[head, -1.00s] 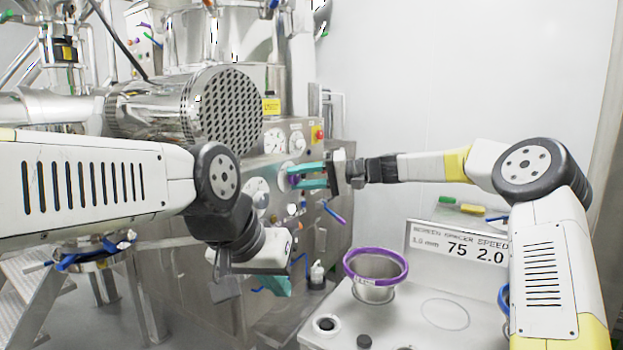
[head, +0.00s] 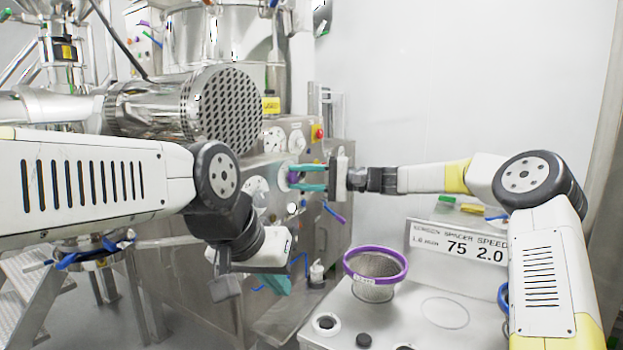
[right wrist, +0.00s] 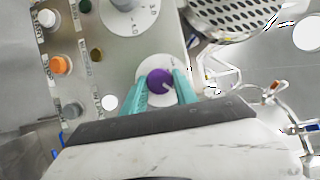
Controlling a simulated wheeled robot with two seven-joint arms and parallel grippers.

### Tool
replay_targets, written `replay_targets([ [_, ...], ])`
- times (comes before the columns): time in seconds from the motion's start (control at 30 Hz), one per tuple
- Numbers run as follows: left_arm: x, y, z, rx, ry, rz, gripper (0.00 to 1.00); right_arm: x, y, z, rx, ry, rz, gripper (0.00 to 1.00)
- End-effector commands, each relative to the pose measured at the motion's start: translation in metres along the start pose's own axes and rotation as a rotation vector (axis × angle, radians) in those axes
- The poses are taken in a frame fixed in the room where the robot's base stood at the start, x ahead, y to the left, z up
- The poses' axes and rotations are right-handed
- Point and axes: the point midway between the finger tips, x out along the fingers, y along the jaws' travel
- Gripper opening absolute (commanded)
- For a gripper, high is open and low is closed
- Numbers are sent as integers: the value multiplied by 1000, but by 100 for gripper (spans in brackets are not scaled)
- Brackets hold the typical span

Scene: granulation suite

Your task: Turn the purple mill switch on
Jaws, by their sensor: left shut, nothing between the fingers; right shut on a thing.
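The purple mill switch (right wrist: 159,82) is a round knob with a pale pointer mark on a white disc, on the grey control panel (right wrist: 128,48). My right gripper (right wrist: 160,90) has its teal fingers on either side of the knob and is shut on it. In the head view the right gripper (head: 297,177) reaches the panel from the right, and the purple knob (head: 292,177) shows only partly between its fingers. My left gripper (head: 278,284) hangs low in front of the machine, shut and empty, its fingertips partly hidden by its own body.
Orange (right wrist: 61,65), white, green and dark buttons sit beside the switch, with a dial above. A red emergency button (head: 318,132) is on the panel's upper right. A purple-rimmed sieve (head: 376,265) and a sign (head: 457,246) stand on the bench.

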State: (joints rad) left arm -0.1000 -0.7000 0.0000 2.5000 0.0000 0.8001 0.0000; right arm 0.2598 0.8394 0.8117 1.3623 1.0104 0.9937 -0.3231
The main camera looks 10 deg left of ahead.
Motion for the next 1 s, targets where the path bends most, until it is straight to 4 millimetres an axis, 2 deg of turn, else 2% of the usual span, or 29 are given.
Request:
replay_targets([
  [0.2,0,0,0,0,0,0,0,-1,1,-1,2,2,1,0],
  [0.23,0,0,0,0,0,0,0,-1,1,-1,2,2,1,40],
  [0.3,0,0,0,0,0,0,0,-1,1,-1,2,2,1,54],
  [0.33,0,0,0,0,0,0,0,-1,1,-1,2,2,1,56],
  [0.67,0,0,0,0,0,0,0,-3,0,0,0,1,1,56],
  [0.77,0,0,0,0,0,0,0,-13,0,-1,0,3,1,56],
  [1.0,0,0,0,0,0,0,0,-54,1,-1,2,4,1,56],
])
